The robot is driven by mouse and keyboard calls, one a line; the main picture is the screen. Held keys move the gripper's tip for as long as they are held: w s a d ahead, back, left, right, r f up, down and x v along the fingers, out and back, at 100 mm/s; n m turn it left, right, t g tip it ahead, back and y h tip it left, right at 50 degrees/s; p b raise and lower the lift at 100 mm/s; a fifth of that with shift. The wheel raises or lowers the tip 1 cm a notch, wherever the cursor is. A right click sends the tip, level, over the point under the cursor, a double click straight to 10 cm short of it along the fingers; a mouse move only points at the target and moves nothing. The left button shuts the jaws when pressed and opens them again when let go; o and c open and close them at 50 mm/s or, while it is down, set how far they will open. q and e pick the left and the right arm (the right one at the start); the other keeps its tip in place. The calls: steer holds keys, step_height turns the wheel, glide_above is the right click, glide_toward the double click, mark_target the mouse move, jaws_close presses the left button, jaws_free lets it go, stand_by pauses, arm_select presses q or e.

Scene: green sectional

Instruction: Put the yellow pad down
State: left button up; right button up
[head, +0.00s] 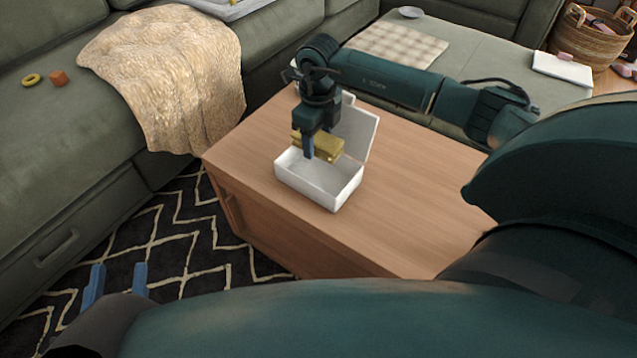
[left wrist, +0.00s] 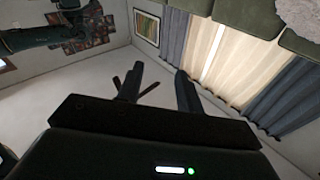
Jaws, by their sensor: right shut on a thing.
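The yellow pad (head: 326,147) is a flat block held level by my right gripper (head: 308,150), which reaches in from the right and points down. The pad is above the open white box (head: 318,182) on the wooden table. I cannot tell whether it touches the box's rim. The gripper covers part of the pad. My left gripper (head: 115,285) is at the lower left, over the rug, with its blue fingers apart and nothing between them. Its fingers also show apart in the left wrist view (left wrist: 160,92), pointing away from the table.
The wooden table top (head: 425,190) is clear around the box. The box's raised lid (head: 357,130) stands behind it. A wicker basket (head: 588,35) stands far right.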

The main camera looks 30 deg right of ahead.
steer(key=shift+d+f+m, duration=0.1)
steer(key=shift+f+m, duration=0.2)
steer(key=shift+f, duration=0.2)
step_height(320, 180, down, 9)
steer(key=b, duration=0.4)
steer(key=shift+f, duration=0.35)
arm_select(q)
steer(key=shift+w+d+n+h, duration=0.1)
steer(key=shift+d+n+h, duration=0.3)
steer(key=shift+h, duration=0.1)
arm_select(e)
steer(key=shift+f, duration=0.1)
steer(key=o, duration=0.7)
steer(key=shift+c, duration=0.2)
arm_select(q)
steer(key=shift+f, duration=0.1)
